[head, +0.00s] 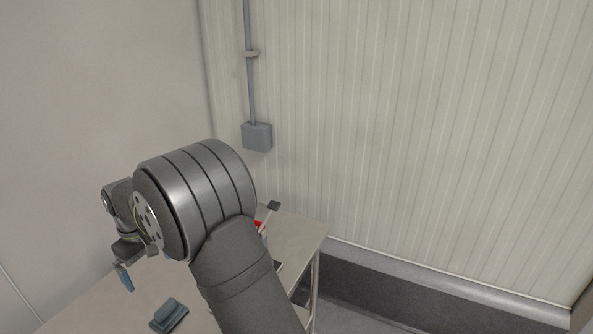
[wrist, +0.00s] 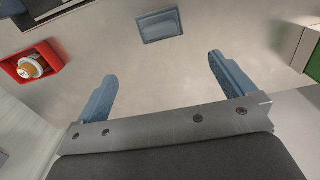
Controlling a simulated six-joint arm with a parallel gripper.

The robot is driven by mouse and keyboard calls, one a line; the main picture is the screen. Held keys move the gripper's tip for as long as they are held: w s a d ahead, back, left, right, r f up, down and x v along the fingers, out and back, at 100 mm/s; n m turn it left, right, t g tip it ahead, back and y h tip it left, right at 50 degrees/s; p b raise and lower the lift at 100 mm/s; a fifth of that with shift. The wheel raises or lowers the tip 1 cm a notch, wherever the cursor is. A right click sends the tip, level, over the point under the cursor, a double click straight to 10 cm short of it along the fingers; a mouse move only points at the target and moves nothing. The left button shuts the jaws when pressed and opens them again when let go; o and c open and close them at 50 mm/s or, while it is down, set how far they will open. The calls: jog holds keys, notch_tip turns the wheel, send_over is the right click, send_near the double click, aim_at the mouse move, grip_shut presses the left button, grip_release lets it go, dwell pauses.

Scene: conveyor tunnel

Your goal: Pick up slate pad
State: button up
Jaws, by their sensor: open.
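The slate pad (wrist: 160,26) is a small blue-grey rectangular block lying on the table, at the top middle of the wrist view. A blue-grey block that looks like the same pad (head: 168,316) shows at the bottom of the head view. My gripper (wrist: 161,68) is open and empty, its two blue fingers spread wide. The pad lies beyond the fingertips, roughly centred between them and apart from both. In the head view my gripper (head: 123,278) is partly seen at the left, its fingers small and blue.
A red bin (wrist: 43,58) holding a white and orange item stands left in the wrist view. A green-sided object (wrist: 313,62) stands at the right edge. The table (wrist: 105,40) around the pad is clear. In the head view my arm hides part of the table.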

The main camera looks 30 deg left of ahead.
aim_at(164, 306)
jog(key=shift+c, duration=1.2)
notch_tip(164, 306, down, 17)
jog(key=shift+r, duration=0.1)
jog(key=c, duration=1.1)
jog(key=shift+c, duration=0.2)
jog(key=shift+r, duration=0.1)
